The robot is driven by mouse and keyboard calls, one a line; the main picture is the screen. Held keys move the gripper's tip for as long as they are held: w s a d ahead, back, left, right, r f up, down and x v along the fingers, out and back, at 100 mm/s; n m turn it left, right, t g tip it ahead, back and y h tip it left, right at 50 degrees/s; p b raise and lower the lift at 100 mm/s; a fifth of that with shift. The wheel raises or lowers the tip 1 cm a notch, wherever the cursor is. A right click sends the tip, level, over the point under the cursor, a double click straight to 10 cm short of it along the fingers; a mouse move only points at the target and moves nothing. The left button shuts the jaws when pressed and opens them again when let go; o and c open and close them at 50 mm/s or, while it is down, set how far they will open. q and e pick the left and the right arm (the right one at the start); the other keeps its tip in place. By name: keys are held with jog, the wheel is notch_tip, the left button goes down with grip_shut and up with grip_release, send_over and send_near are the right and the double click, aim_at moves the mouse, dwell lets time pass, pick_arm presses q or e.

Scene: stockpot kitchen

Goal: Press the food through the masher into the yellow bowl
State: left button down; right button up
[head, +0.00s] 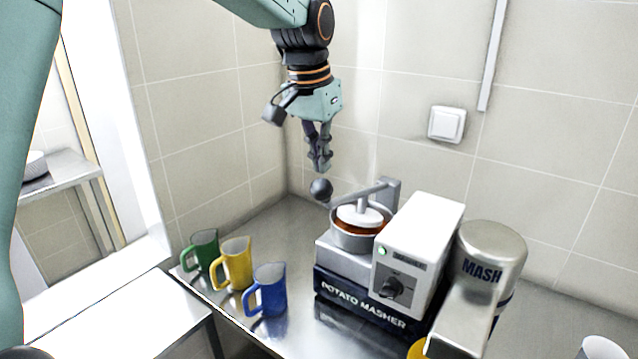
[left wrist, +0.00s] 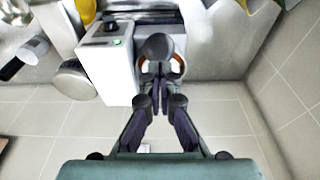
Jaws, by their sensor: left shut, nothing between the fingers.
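The potato masher (head: 360,300) stands on the metal counter, with orange-brown food (head: 346,227) in its round hopper under a white press disc (head: 359,214). A grey lever (head: 366,193) ends in a black ball knob (head: 320,188). My left gripper (head: 320,168) is shut and empty, pointing down just above the knob. In the left wrist view the knob (left wrist: 157,46) shows just beyond my left fingertips (left wrist: 160,97); I cannot tell whether they touch. The yellow bowl (head: 416,349) shows only a sliver at the bottom edge, mostly hidden by the metal spout. My right gripper is out of view.
Green (head: 202,250), yellow (head: 235,262) and blue (head: 268,289) mugs stand left of the masher. A steel cylinder marked MASH (head: 490,255) stands at its right. A white cup (head: 600,348) is at far right. Tiled walls close the back corner.

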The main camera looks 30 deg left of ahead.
aim_at(320, 181)
pick_arm(q)
jog(key=shift+f, duration=0.3)
jog(key=shift+d+f, duration=0.1)
jog(key=shift+f, duration=0.05)
jog(key=shift+f, duration=0.1)
jog(key=shift+f, duration=0.2)
jog(key=shift+f, duration=0.25)
jog(key=shift+f+b, duration=0.2)
jog(key=shift+b, duration=0.1)
jog(key=shift+f, duration=0.2)
jog(key=shift+f+b, duration=0.45)
jog(key=shift+f, duration=1.15)
jog(key=shift+s+f, duration=0.1)
jog(key=shift+f, duration=2.35)
dwell(2.5)
